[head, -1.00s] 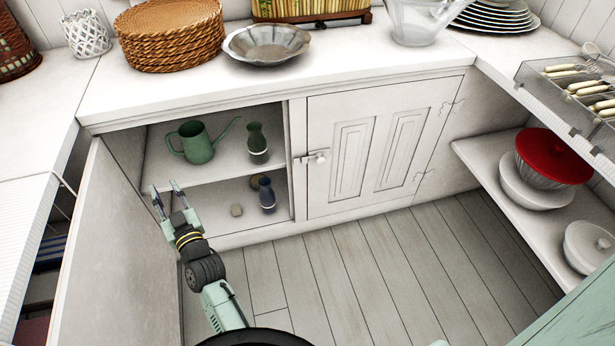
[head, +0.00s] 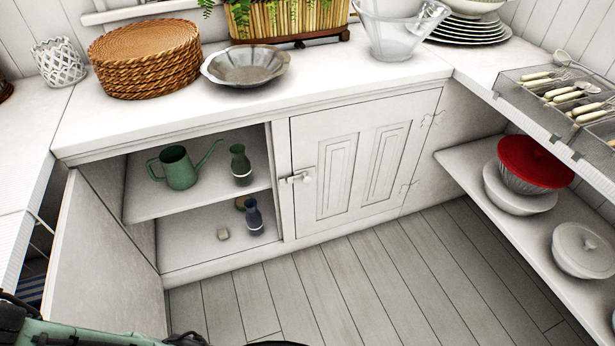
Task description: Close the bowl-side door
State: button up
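A white cabinet door (head: 105,270) stands wide open at the left of the low cabinet, swung out toward me over the floor. The other cabinet door (head: 350,165), with two panels and a latch (head: 302,176), is closed. My gripper is out of view; only part of my arm shows at the bottom left, in front of the open door's lower part.
Inside the open bay are a green watering can (head: 178,168), a green vase (head: 240,164), a blue vase (head: 253,217) and small items. The plank floor (head: 330,285) in front is clear.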

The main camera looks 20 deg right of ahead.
aim_at(97, 278)
jog(key=i+j+z, duration=0.15)
jog(key=j+z, duration=0.2)
jog(key=l+u, duration=0.25)
jog(key=l, duration=0.2)
jog(key=l+u, duration=0.25)
jog(key=l, duration=0.2)
jog(key=k+l+u, duration=0.25)
jog(key=l, duration=0.2)
jog(key=l+u, duration=0.25)
jog(key=l, duration=0.2)
jog(key=k+l+u, duration=0.25)
jog(key=i+j, duration=0.75)
jog(key=j, duration=0.2)
